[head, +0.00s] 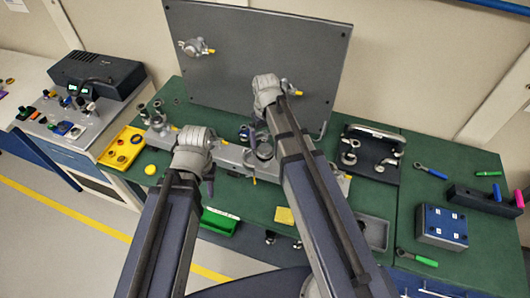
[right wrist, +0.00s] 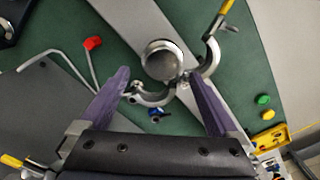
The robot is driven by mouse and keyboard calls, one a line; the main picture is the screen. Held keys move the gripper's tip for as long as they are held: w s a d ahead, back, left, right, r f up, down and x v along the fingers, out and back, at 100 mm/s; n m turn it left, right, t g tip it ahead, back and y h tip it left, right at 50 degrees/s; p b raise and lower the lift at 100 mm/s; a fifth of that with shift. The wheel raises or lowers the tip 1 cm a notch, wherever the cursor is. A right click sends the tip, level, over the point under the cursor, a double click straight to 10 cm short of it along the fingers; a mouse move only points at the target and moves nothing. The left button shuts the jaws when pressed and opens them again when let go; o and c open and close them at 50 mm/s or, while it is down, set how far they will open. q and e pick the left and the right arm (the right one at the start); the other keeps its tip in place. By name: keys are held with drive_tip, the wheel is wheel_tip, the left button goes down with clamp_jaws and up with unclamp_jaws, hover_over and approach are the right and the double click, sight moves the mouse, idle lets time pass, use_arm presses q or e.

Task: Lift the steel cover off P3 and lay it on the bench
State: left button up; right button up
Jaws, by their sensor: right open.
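In the right wrist view a round steel cover (right wrist: 162,58) sits on the grey rail (right wrist: 135,22), with an open hinged clamp (right wrist: 152,98) beside it. The clamp has a yellow-ended handle. I cannot read a P3 label. The steel cover also shows in the head view (head: 264,151), below my right gripper (head: 262,122). In the right wrist view that gripper (right wrist: 156,78) is open and empty, its purple fingers spread to either side, the cover just beyond and between the tips. My left gripper (head: 208,182) hangs over the rail's left part; its fingers are mostly hidden.
A large grey panel (head: 250,50) stands behind the rail. A yellow tray (head: 121,150) lies left on the bench, and a black tool holder (head: 372,155) right. A blue-topped box (head: 440,227) is further right.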

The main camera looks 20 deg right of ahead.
sight(265, 148)
wheel_tip(265, 148, down, 4)
drive_tip(key=b, duration=0.3)
drive_tip(key=shift+s+a, duration=0.1)
drive_tip(key=shift+a, duration=0.05)
drive_tip(key=shift+r, duration=0.1)
drive_tip(key=shift+c, duration=0.4)
drive_tip(key=c, duration=1.4)
drive_tip(key=shift+c, duration=0.2)
drive_tip(key=shift+r, duration=0.1)
wheel_tip(265, 148, up, 10)
drive_tip(key=p, duration=1)
